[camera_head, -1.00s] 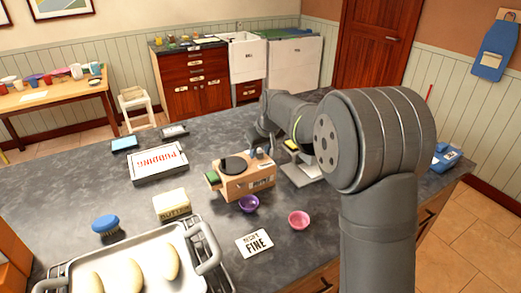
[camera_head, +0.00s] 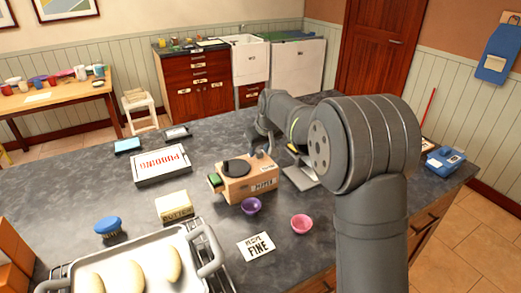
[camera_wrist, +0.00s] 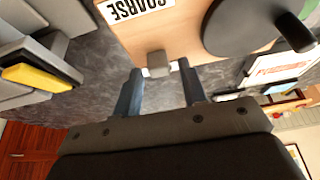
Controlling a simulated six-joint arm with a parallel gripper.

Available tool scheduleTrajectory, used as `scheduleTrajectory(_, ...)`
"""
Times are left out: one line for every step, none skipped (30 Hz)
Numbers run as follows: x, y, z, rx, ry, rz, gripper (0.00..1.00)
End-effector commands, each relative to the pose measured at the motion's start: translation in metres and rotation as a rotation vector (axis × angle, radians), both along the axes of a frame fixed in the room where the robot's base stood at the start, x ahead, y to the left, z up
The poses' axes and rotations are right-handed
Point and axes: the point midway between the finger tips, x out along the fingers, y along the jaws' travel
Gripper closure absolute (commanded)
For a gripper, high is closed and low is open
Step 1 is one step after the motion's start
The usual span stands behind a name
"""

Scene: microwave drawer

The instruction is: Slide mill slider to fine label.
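The wooden mill (camera_head: 238,190) stands on the dark counter in the head view, with a black round top and a green block at its left end. In the wrist view its face carries a COARSE label (camera_wrist: 130,8). A small grey slider knob (camera_wrist: 158,63) juts from the mill's edge near that label. My gripper (camera_wrist: 161,70) is open, with one finger on each side of the knob; I cannot tell whether either touches it. In the head view my gripper (camera_head: 263,150) is small, at the mill's far right side. No fine label on the mill shows.
A card reading FINE (camera_head: 257,247) lies in front of the mill. A grey device (camera_head: 302,178) is right of the mill.

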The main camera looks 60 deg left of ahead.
Motion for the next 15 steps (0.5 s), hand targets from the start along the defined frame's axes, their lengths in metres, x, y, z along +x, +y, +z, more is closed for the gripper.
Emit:
scheduleTrajectory(0.000, 0.000, 0.000, -0.001, 0.000, 0.000, 0.58)
scheduleTrajectory(0.000, 0.000, 0.000, -0.001, 0.000, 0.000, 0.58)
scheduleTrajectory(0.000, 0.000, 0.000, -0.001, 0.000, 0.000, 0.58)
scheduleTrajectory(0.000, -0.001, 0.000, -0.002, 0.001, 0.000, 0.58)
scheduleTrajectory(0.000, -0.001, 0.000, -0.002, 0.001, 0.000, 0.58)
scheduleTrajectory(0.000, -0.001, 0.000, -0.002, 0.001, 0.000, 0.58)
scheduleTrajectory(0.000, -0.001, 0.000, -0.002, 0.001, 0.000, 0.58)
scheduleTrajectory(0.000, -0.001, 0.000, -0.002, 0.001, 0.000, 0.58)
scheduleTrajectory(0.000, -0.001, 0.001, -0.002, 0.001, 0.000, 0.58)
scheduleTrajectory(0.000, -0.002, 0.002, -0.002, 0.001, 0.000, 0.58)
scheduleTrajectory(0.000, -0.002, 0.004, -0.002, 0.001, 0.000, 0.58)
scheduleTrajectory(0.000, -0.004, 0.008, -0.001, 0.000, 0.000, 0.58)
scheduleTrajectory(0.000, -0.005, 0.012, 0.000, 0.000, 0.000, 0.58)
scheduleTrajectory(0.000, -0.007, 0.016, 0.001, 0.000, 0.000, 0.58)
scheduleTrajectory(0.000, -0.010, 0.023, 0.000, 0.000, 0.000, 0.58)
